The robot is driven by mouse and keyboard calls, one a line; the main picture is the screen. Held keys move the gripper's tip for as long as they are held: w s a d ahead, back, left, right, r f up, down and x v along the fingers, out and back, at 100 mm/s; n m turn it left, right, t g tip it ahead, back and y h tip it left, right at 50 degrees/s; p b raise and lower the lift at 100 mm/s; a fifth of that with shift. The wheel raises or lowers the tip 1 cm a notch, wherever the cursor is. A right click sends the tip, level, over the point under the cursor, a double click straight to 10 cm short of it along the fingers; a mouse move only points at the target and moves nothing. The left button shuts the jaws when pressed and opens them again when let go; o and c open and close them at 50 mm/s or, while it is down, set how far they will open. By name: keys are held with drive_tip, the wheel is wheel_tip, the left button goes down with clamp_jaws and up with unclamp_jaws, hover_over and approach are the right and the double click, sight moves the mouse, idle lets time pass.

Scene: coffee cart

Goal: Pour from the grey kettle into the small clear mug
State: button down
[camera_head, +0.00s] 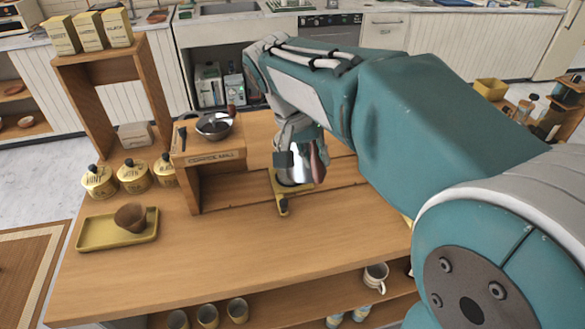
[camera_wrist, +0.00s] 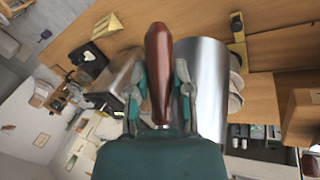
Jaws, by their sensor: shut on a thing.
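The grey metal kettle (camera_head: 298,170) is upright at the middle of the wooden cart, over a yellow stand (camera_head: 283,207). I cannot tell whether its base touches the stand. My gripper (camera_head: 301,147) is above and beside the kettle, partly hiding it. In the wrist view my gripper (camera_wrist: 158,90) is shut on the kettle's red-brown handle (camera_wrist: 158,60), with a finger on each side. The shiny kettle body (camera_wrist: 207,95) is just right of the handle there. I cannot make out a small clear mug in either view.
A yellow tray (camera_head: 90,236) with a brown cup (camera_head: 131,217) is at left. Yellow lidded jars (camera_head: 133,178) stand behind it. A wooden coffee mill box (camera_head: 208,180) is just left of the kettle. A white mug (camera_head: 376,275) is on the lower shelf. The cart's front middle is clear.

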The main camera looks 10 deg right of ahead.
idle(0.4)
wheel_tip(320, 180, down, 6)
idle(0.8)
drive_tip(key=shift+r, duration=0.1)
drive_tip(key=shift+r, duration=0.5)
drive_tip(key=shift+g, duration=0.3)
drive_tip(key=shift+r, duration=0.45)
idle(0.4)
